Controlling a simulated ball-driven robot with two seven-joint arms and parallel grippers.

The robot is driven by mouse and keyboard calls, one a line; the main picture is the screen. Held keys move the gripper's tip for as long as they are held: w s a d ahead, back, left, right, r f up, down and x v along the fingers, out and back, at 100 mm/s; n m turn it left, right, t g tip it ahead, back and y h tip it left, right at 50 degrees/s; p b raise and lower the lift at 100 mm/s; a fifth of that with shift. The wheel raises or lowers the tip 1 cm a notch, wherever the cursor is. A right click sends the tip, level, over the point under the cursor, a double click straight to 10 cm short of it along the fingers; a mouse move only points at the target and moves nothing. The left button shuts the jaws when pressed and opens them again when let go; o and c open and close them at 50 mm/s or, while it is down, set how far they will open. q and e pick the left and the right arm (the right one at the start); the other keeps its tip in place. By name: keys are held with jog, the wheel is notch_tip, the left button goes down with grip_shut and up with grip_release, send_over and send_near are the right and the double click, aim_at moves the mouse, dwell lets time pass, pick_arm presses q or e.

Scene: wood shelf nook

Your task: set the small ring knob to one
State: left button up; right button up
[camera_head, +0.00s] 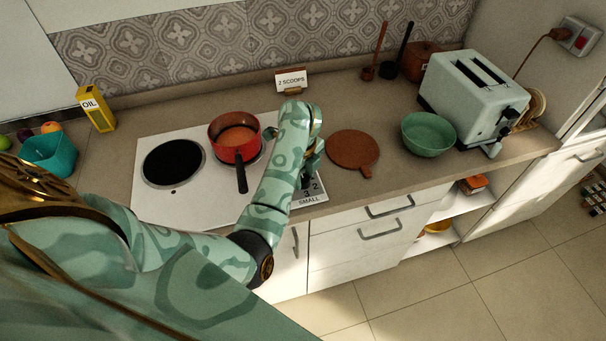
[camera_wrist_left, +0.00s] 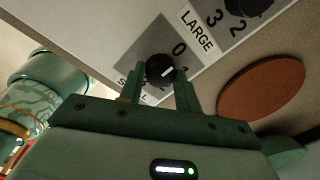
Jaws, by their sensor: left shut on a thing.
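The small ring knob (camera_wrist_left: 157,68) is a round black knob with a white pointer mark, on a grey plate (camera_wrist_left: 149,43) in the left wrist view. My left gripper (camera_wrist_left: 160,80) is shut on it, one finger on each side. The mark points to the right in that view, off the printed 0; the exact setting is unclear. The fingers partly hide the SMALL label. In the head view my left arm hides the knob, and the SMALL plate (camera_head: 310,192) shows 3 and 2. My right gripper is not in view.
A second knob (camera_wrist_left: 248,5) with a LARGE label is close by. A red pan (camera_head: 233,137) sits on the hob (camera_head: 160,208), its handle towards the front beside my left arm. A round brown board (camera_head: 352,148) and a green bowl (camera_head: 428,134) are to the right.

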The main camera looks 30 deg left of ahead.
pick_arm(q)
jog(key=m+p, duration=0.2)
jog(key=m, duration=0.4)
jog(key=shift+r+p, duration=0.15)
jog(key=shift+p, duration=0.15)
jog(key=m+p, duration=0.1)
jog(key=m, duration=0.4)
jog(key=shift+a+h+p, duration=0.1)
jog(key=shift+h+p, duration=0.2)
jog(key=shift+p, duration=0.1)
jog(key=shift+m, duration=0.4)
jog(key=o, duration=1)
jog(key=r+p, duration=0.2)
jog(key=r, duration=0.3)
jog(key=r+p, duration=0.2)
jog(key=r, duration=0.3)
jog(key=r+p, duration=0.2)
jog(key=r, duration=0.4)
jog(key=shift+s+a, duration=0.15)
jog(key=shift+a, duration=0.25)
